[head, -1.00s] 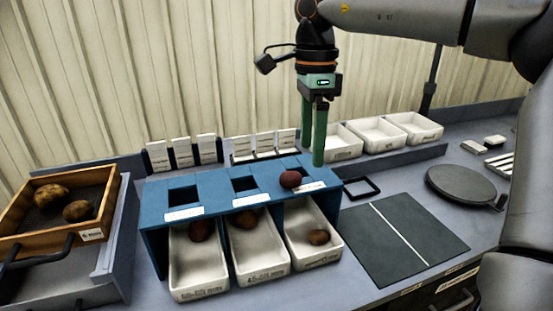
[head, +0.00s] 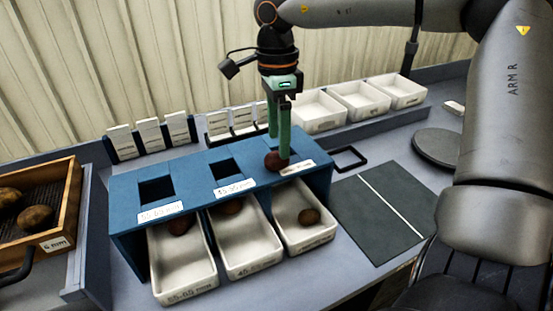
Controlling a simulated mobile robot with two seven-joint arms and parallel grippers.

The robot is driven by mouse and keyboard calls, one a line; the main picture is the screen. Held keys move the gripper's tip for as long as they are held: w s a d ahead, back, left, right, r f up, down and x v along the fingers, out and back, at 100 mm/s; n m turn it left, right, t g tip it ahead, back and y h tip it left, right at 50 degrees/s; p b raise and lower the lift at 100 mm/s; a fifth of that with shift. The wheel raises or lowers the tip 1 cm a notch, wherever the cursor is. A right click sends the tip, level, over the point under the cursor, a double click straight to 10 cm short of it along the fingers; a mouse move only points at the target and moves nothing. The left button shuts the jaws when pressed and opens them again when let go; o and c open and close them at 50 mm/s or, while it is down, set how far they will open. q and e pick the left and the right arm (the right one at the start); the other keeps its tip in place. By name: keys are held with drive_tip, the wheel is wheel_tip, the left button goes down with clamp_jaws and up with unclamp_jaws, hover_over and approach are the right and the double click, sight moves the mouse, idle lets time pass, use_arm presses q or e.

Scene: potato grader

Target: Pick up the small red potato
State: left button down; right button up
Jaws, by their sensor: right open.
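A small red potato (head: 271,161) lies on top of the blue grading stand (head: 198,168), at its right-hand opening. My right gripper (head: 278,150) points straight down over it with its green fingers apart. One fingertip is beside the potato's right side and hides part of it; the other goes down behind it. I cannot tell whether either finger touches it. My left gripper is out of view.
White trays under the stand hold a reddish potato (head: 180,226), a brown one (head: 232,206) and another brown one (head: 309,216). A wooden sieve (head: 70,205) with potatoes is at left. White bins (head: 362,101) and card holders stand behind. A dark mat (head: 385,212) lies clear at right.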

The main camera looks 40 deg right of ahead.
sight(277, 161)
drive_tip(key=f, duration=0.3)
drive_tip(key=f+p, duration=0.1)
drive_tip(key=f, duration=0.1)
drive_tip(key=shift+d+f, duration=0.1)
drive_tip(key=shift+d, duration=0.25)
drive_tip(key=shift+c, duration=0.2)
clamp_jaws()
